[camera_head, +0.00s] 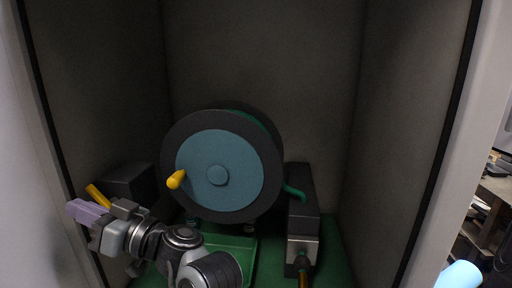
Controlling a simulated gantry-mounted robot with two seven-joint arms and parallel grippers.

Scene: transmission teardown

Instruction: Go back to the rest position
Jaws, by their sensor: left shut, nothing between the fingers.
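My left gripper (86,211) is at the lower left, with its lavender fingertips pointing left and shut on nothing. It is in front of a dark box and the left wall edge. My left arm's grey and black links run from it to the bottom edge and cover part of the green floor. My right gripper is not in view.
A large dark drum with a blue disc face (235,178) and a yellow handle (176,179) stands mid-booth on a green base (238,247). A dark box (130,184) is at left, a dark post (302,200) at right. Grey walls (410,110) enclose them.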

